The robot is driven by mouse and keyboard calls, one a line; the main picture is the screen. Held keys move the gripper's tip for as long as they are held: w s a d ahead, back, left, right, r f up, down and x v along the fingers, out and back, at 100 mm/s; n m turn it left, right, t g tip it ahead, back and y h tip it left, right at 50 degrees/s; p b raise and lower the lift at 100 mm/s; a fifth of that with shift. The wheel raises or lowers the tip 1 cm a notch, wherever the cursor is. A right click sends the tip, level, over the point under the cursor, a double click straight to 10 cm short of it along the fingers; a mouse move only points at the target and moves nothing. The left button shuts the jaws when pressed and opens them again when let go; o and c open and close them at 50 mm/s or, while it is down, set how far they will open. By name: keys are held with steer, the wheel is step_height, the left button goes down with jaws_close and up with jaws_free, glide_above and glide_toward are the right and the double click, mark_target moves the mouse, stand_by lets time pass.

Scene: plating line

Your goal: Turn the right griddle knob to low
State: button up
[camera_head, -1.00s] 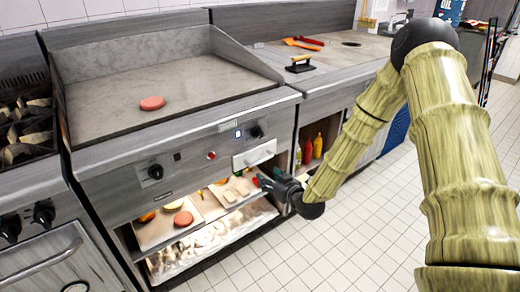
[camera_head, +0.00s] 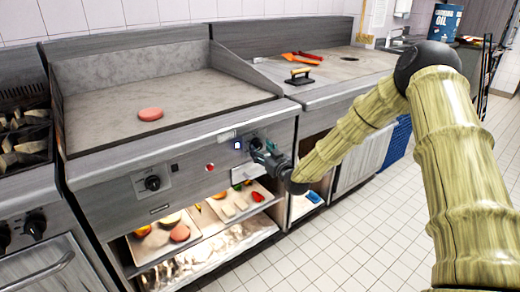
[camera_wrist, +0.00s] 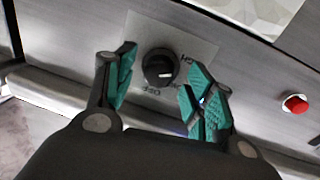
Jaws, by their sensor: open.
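The griddle (camera_head: 180,100) has a front panel with two dark knobs. The right griddle knob (camera_head: 254,142) is partly hidden by my gripper (camera_head: 262,153) in the head view. In the wrist view the right griddle knob (camera_wrist: 160,68) is round and black with a short white mark, on a pale plate. Inverted lettering, seemingly "OFF", shows below it. My gripper (camera_wrist: 160,63) is open, with one teal finger on each side of the knob. Small gaps show between the fingers and the knob; I cannot tell how deep the fingers reach. The left griddle knob (camera_head: 152,183) stands clear.
A red button (camera_wrist: 296,103) sits right of the knob in the wrist view. A lit blue switch (camera_head: 238,144) is close beside my gripper. A patty (camera_head: 150,114) lies on the griddle. Trays of food sit on the shelf below. Tiled floor (camera_head: 350,240) in front is open.

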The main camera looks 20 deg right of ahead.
steer(key=shift+x, duration=1)
steer(key=shift+r, duration=0.1)
steer(key=c, duration=0.9)
